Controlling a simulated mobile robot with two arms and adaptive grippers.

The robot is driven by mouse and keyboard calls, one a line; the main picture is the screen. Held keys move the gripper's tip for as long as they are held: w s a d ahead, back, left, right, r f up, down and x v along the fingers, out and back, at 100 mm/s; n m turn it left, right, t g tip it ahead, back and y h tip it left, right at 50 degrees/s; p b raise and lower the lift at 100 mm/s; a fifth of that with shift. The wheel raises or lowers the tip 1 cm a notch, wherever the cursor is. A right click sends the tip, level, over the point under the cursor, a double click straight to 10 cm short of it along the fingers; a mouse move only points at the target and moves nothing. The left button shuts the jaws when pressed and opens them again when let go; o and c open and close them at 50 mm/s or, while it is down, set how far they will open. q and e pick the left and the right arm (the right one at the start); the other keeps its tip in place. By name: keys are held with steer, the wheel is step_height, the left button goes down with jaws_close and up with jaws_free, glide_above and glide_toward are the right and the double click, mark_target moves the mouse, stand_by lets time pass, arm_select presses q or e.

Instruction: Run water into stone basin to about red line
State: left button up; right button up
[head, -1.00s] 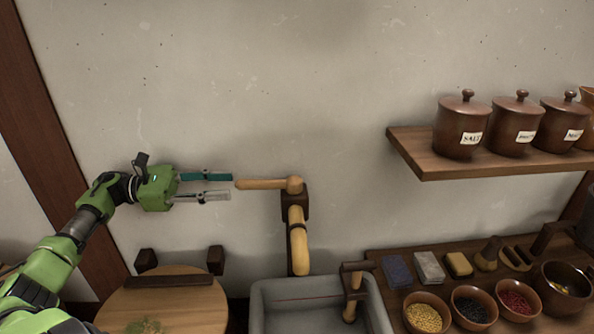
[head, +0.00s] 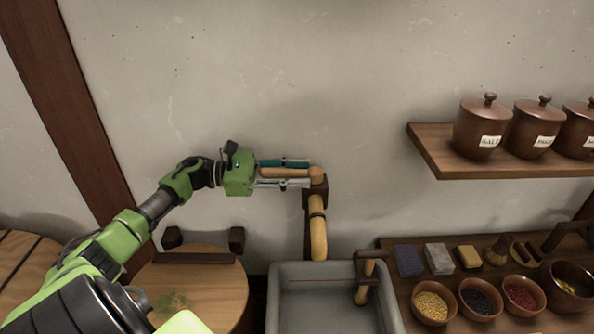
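The grey stone basin (head: 281,300) stands at the bottom centre, its near part cut off by the frame. The tap's pale lever (head: 288,173) points left from the pivot. My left gripper (head: 284,173) is open, with its teal finger above the lever and its grey finger below it. Whether either finger touches the lever I cannot tell. My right gripper is out of view.
A dark wooden fitting with a pale peg (head: 364,281) stands at the basin's right side. Right of it a counter (head: 398,299) holds blocks and bowls of grains. A shelf (head: 440,166) with lidded jars hangs above. A round wooden board (head: 215,285) is at left.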

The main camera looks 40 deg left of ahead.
arm_select(q)
jaws_close()
steer(key=shift+s, duration=0.1)
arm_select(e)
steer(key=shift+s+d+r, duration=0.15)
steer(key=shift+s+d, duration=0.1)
